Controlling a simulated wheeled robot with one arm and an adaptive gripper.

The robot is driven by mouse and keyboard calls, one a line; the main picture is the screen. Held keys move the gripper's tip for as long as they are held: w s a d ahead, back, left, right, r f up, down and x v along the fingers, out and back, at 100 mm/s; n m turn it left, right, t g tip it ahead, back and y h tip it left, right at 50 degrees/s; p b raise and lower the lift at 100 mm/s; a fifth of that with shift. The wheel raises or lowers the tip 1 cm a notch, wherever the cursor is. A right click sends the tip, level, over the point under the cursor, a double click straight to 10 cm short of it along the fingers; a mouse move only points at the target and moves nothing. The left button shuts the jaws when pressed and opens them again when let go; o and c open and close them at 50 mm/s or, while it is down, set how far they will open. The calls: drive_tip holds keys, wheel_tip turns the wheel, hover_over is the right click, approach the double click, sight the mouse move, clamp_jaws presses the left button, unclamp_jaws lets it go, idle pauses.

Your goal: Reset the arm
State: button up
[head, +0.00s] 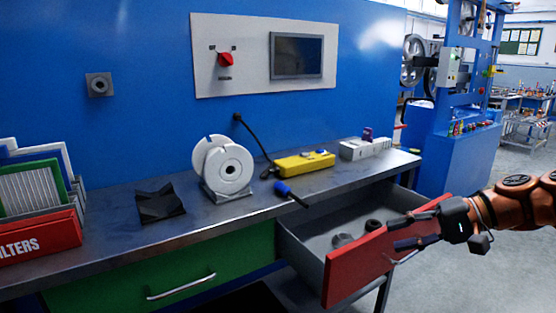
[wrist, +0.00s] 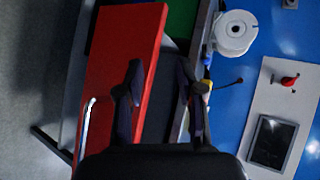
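My arm (head: 513,203) reaches in from the right in the head view. My gripper (head: 397,231) is at the red front (head: 347,275) of a pulled-out drawer, by its top edge. In the wrist view, the two dark fingers of my gripper (wrist: 160,78) are spread apart with nothing held between them. The left finger overlaps the red drawer front (wrist: 122,40); the right one is over the drawer's inner side. Whether a finger touches the drawer is unclear. Dark round parts (head: 373,225) lie inside the drawer.
A green closed drawer (head: 160,270) is at left. A blue machine (head: 455,140) stands behind right.

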drive_tip(key=s+a+r+n+g+h+p, duration=0.2)
drive_tip(key=s+a+r+h+p, duration=0.15)
drive_tip(key=s+a+p, duration=0.35)
drive_tip(key=s+a+r+n+g+h+p, duration=0.1)
drive_tip(key=s+a+r+g+h+p, duration=0.2)
drive_tip(key=s+a+p, duration=0.35)
drive_tip(key=s+d+r+h+p, duration=0.1)
drive_tip(key=s+d+h+p, duration=0.2)
drive_tip(key=s+p, duration=0.3)
drive_tip(key=s+d+r+n+h+p, duration=0.1)
drive_tip(key=s+d+r+h+p, duration=0.1)
drive_tip(key=s+p, duration=0.4)
drive_tip(key=s+d+h, duration=0.1)
drive_tip(key=s, duration=0.1)
drive_tip(key=shift+s+d, duration=0.3)
drive_tip(key=shift+d, duration=0.05)
